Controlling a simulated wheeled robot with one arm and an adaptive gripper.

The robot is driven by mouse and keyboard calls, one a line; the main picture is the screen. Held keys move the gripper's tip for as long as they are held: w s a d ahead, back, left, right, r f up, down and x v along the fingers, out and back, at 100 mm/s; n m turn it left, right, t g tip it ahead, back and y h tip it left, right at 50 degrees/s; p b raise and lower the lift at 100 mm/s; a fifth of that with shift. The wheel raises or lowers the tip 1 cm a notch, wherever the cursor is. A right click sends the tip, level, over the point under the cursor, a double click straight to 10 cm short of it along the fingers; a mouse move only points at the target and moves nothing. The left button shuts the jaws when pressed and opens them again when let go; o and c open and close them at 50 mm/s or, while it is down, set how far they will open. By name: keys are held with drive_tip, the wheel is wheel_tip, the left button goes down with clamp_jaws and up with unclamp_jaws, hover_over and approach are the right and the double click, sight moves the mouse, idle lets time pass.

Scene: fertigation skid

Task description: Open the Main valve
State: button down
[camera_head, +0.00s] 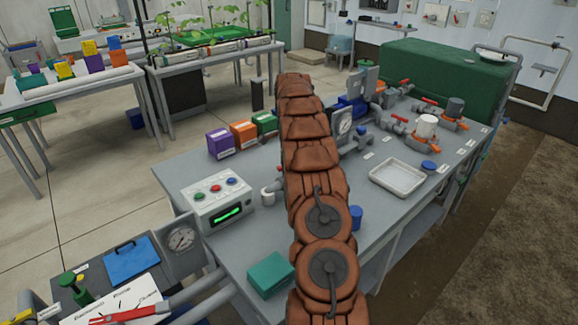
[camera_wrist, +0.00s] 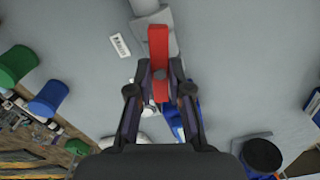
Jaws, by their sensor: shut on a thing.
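In the wrist view, my gripper (camera_wrist: 160,72) has its two fingers on either side of a red lever handle (camera_wrist: 158,45), shut on it. The handle runs roughly up and down in the picture and joins a grey pipe fitting (camera_wrist: 150,8) at the top edge. A small white label (camera_wrist: 120,46) lies left of the handle; its text is too small to read, so I cannot tell whether this valve is Main. In the head view my arm hides the gripper and the held handle.
The grey bench holds a button box (camera_head: 217,203), a purple box (camera_head: 220,143), an orange box (camera_head: 243,134), a teal box (camera_head: 270,275) and a white tray (camera_head: 397,178). Other red-handled valves (camera_head: 400,118) sit at the back right.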

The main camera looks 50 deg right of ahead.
drive_tip(key=shift+n+b, duration=0.85)
drive_tip(key=shift+n, duration=0.85)
drive_tip(key=c, duration=1.1)
unclamp_jaws()
drive_tip(key=m+p, duration=0.3)
drive_tip(key=shift+s+r+m, duration=0.1)
drive_tip(key=shift+r+m, duration=0.05)
drive_tip(key=shift+m, duration=0.25)
drive_tip(key=shift+m+p, duration=0.5)
drive_tip(key=shift+p, duration=0.2)
drive_tip(key=shift+m+p, duration=0.5)
drive_tip(key=shift+p, duration=0.45)
